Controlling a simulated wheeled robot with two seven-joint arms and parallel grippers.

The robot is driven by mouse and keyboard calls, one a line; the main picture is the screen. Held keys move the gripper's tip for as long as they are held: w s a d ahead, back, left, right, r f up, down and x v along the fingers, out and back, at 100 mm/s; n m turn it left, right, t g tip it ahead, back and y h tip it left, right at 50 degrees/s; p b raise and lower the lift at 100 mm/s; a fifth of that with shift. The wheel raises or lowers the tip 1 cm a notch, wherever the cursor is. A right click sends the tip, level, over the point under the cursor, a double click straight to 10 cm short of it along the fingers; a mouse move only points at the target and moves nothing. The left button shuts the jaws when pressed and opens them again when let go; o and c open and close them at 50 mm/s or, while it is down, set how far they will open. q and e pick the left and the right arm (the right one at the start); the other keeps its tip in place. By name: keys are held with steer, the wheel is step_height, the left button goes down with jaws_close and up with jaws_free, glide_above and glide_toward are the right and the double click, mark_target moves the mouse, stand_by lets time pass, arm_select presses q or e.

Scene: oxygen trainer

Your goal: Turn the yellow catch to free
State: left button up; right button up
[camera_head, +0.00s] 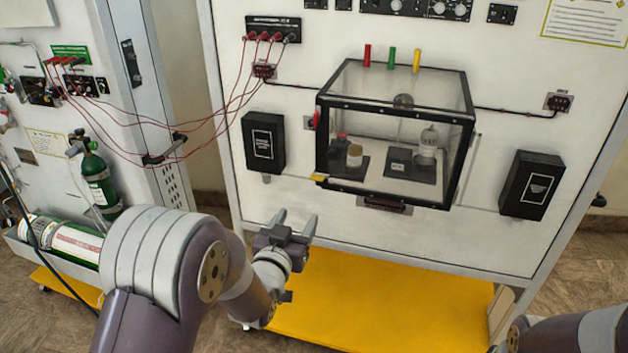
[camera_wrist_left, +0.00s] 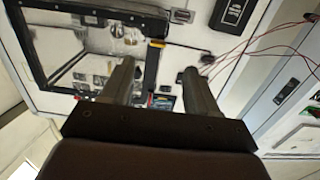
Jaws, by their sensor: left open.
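The yellow catch (camera_head: 319,179) is a small piece at the lower left front corner of a clear box with a black frame (camera_head: 398,195). In the left wrist view, the yellow catch (camera_wrist_left: 157,43) shows on the box's black edge, beyond the gap between my fingers. My left gripper (camera_head: 296,220) is open and empty, below and a little left of the catch, apart from it. Its two fingers also show in the left wrist view (camera_wrist_left: 157,72). Part of my right arm shows at the lower right corner; its gripper is not visible.
Black boxes (camera_head: 264,142) and (camera_head: 529,185) flank the clear box on the white panel (camera_head: 400,235). Red cables (camera_head: 215,128) hang at the upper left. A yellow base shelf (camera_head: 385,300) lies below. Green cylinders (camera_head: 97,178) stand and lie at the left.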

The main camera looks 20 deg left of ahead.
mark_target(316, 180)
arm_select(q)
steer(key=shift+t, duration=0.3)
steer(key=w+p, duration=0.1)
steer(key=w, duration=0.2)
steer(key=w+p, duration=0.1)
steer(key=w, duration=0.3)
steer(key=w+r+p, duration=0.1)
steer(key=w, duration=0.3)
steer(key=shift+w+d, duration=0.25)
steer(key=shift+w, duration=0.55)
steer(key=c, duration=1.1)
